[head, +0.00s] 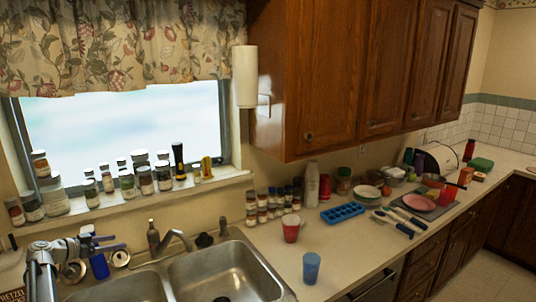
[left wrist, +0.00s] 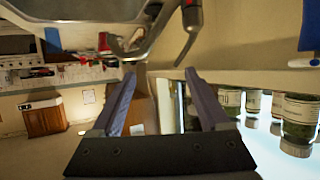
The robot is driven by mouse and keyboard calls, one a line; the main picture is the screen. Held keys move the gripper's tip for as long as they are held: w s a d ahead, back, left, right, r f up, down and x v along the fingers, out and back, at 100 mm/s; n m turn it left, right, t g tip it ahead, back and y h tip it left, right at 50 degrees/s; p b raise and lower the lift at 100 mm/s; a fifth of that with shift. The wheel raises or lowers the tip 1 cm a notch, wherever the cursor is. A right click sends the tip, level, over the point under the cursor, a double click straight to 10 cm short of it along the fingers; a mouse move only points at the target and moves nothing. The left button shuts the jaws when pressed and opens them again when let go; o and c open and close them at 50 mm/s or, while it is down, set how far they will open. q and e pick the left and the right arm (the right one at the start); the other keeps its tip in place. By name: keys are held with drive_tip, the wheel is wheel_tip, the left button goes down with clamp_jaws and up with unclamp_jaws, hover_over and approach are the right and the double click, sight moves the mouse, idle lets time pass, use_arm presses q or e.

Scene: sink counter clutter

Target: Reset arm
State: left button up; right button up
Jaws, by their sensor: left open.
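My left gripper (head: 119,243) is at the lower left of the head view, in front of the window sill and near the left sink basin. Its two fingers are apart, with nothing between them. In the left wrist view the open fingers (left wrist: 160,76) also show, with the sink and faucet beyond them at the top of the picture. My right gripper is not in view.
A double sink (head: 215,272) with a faucet (head: 176,238) is right of my left arm. Spice jars line the window sill (head: 140,203). A red mug (head: 291,228), a blue cup (head: 311,267) and a blue ice tray (head: 342,212) stand on the counter. Bare counter lies around the blue cup.

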use_arm(q)
drive_tip(key=s+d+f+g+b, duration=0.25)
drive_tip(key=d+f, duration=0.25)
drive_tip(key=d, duration=0.7)
drive_tip(key=s+d+f+g+y+b, duration=0.1)
drive_tip(key=s+d+f+g, duration=0.3)
drive_tip(key=d, duration=0.7)
drive_tip(key=s+d+f+g+b, duration=0.25)
drive_tip(key=d+f, duration=0.35)
drive_tip(key=d, duration=0.6)
drive_tip(key=s+d+f+n+y+b, duration=0.1)
drive_tip(key=s+d+f+y, duration=0.1)
drive_tip(key=s+d, duration=0.2)
drive_tip(key=s+d+f+n+g+y+b, duration=0.1)
drive_tip(key=s+d+f+y, duration=0.2)
drive_tip(key=s, duration=0.8)
drive_tip(key=s+d+f+g+y+b, duration=0.1)
drive_tip(key=s+d+f+y, duration=0.1)
drive_tip(key=s+d, duration=0.3)
drive_tip(key=s+f, duration=0.1)
drive_tip(key=s, duration=0.1)
drive_tip(key=shift+s+d+f+n+y+b, duration=0.2)
drive_tip(key=shift+s+d+n+y+b, duration=0.1)
drive_tip(key=shift+s+n+b, duration=0.1)
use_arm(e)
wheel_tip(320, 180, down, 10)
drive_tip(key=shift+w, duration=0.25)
